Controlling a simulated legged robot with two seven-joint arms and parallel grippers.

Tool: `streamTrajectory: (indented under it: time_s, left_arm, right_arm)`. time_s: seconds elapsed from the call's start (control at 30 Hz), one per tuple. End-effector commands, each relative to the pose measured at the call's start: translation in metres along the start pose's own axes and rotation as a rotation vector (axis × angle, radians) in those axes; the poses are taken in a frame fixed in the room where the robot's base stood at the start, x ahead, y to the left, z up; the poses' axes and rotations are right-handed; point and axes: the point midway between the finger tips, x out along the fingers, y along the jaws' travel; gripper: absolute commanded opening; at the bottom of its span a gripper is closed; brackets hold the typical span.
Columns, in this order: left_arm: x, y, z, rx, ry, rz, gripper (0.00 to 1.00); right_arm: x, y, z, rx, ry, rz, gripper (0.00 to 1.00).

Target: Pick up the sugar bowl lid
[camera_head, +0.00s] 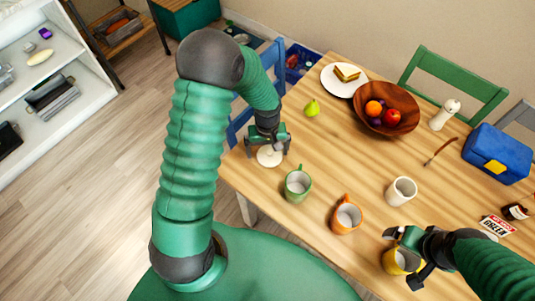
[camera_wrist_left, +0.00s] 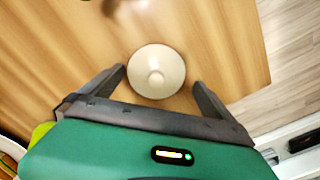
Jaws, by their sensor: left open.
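The sugar bowl lid (camera_head: 270,156) is a round cream disc with a small central knob. It lies on the wooden table near its left edge. My left gripper (camera_head: 268,144) is open just above it. In the left wrist view the lid (camera_wrist_left: 157,72) shows between the two spread fingers (camera_wrist_left: 160,80), with a gap on each side. No sugar bowl can be made out for certain. My right gripper (camera_head: 404,257) is at the yellow mug (camera_head: 396,262) at the table's near side and partly covers it; its grip on the mug is unclear.
A green mug (camera_head: 298,184) stands close to the lid, with an orange mug (camera_head: 346,217) and a cream cup (camera_head: 401,191) further right. A blue chair (camera_head: 274,62) is beyond the left edge.

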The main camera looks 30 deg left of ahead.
Motion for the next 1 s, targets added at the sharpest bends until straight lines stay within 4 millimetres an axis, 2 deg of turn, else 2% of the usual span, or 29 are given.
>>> streamTrajectory:
  time_s: [0.2,0.67,0.87,1.0]
  left_arm:
    - [0.001,0.002,0.001,0.001,0.004,0.001,0.99]
    - [0.001,0.000,-0.001,0.000,0.002,0.001,0.38]
    - [0.002,0.000,-0.001,0.000,0.001,0.000,0.37]
    - [-0.012,0.000,-0.001,0.000,0.003,0.001,0.37]
  right_arm:
    - [0.000,0.000,0.000,0.001,0.000,0.000,0.96]
    - [0.000,0.000,0.000,0.000,0.000,0.000,0.96]
    - [0.000,0.000,0.000,0.001,0.000,0.000,0.96]
    - [-0.002,0.000,0.000,0.001,0.000,0.000,0.96]
